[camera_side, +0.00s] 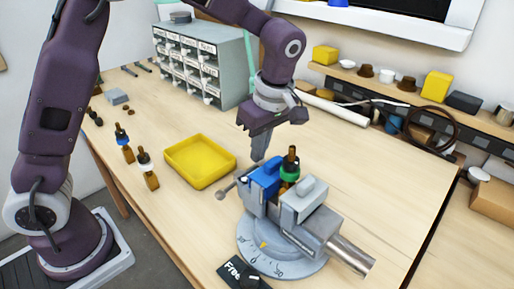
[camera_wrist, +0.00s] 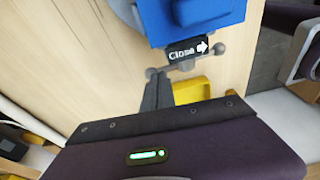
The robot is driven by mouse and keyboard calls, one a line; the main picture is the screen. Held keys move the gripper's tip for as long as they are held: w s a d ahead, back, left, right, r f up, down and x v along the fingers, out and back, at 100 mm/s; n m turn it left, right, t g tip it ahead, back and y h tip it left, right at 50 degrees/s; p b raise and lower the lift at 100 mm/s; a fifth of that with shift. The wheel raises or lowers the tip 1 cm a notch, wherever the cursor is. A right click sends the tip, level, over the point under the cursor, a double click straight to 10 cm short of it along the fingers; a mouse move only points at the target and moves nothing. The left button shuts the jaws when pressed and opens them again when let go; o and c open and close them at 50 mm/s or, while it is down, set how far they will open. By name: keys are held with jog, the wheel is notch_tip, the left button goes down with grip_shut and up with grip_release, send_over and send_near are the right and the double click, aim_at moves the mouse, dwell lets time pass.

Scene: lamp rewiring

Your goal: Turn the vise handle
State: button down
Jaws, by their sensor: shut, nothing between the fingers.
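The grey vise (camera_side: 318,243) stands on a round base with a degree scale. Its blue jaw (camera_side: 262,178) and grey jaw (camera_side: 303,203) stand either side of a brown part with a green ring (camera_side: 290,168). The vise handle (camera_side: 230,187) is a thin bar with ball ends at the vise's left. In the wrist view the handle (camera_wrist: 183,66) lies below a black "Close" label (camera_wrist: 188,48) with a right-pointing arrow. My gripper (camera_side: 258,158) is shut and empty, above and behind the handle. In the wrist view its fingertips (camera_wrist: 158,76) appear beside the handle's left ball; contact cannot be told.
A yellow tray (camera_side: 200,174) lies left of the vise. Small brown bottle-like parts (camera_side: 148,169) stand farther left. A grey drawer cabinet (camera_side: 206,66) stands at the back. A black "Free" label (camera_side: 240,272) lies in front of the vise base.

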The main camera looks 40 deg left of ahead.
jog(key=shift+f, duration=0.1)
jog(key=shift+w+f+g, duration=0.4)
jog(key=shift+f+g, duration=0.15)
jog(key=shift+g, duration=0.4)
jog(key=shift+w+f+g, duration=0.4)
jog(key=shift+f+g, duration=0.1)
jog(key=shift+g, duration=0.45)
jog(key=shift+w+f, duration=0.15)
jog(key=shift+f, duration=0.4)
jog(key=shift+w+f, duration=0.15)
jog(key=shift+f, duration=1.45)
jog(key=shift+s+f+m+g, duration=0.1)
jog(key=shift+f+m+g, duration=0.2)
jog(key=shift+f+g, duration=0.25)
jog(key=shift+s+f, duration=0.45)
jog(key=shift+f, duration=0.2)
jog(key=shift+f, duration=0.1)
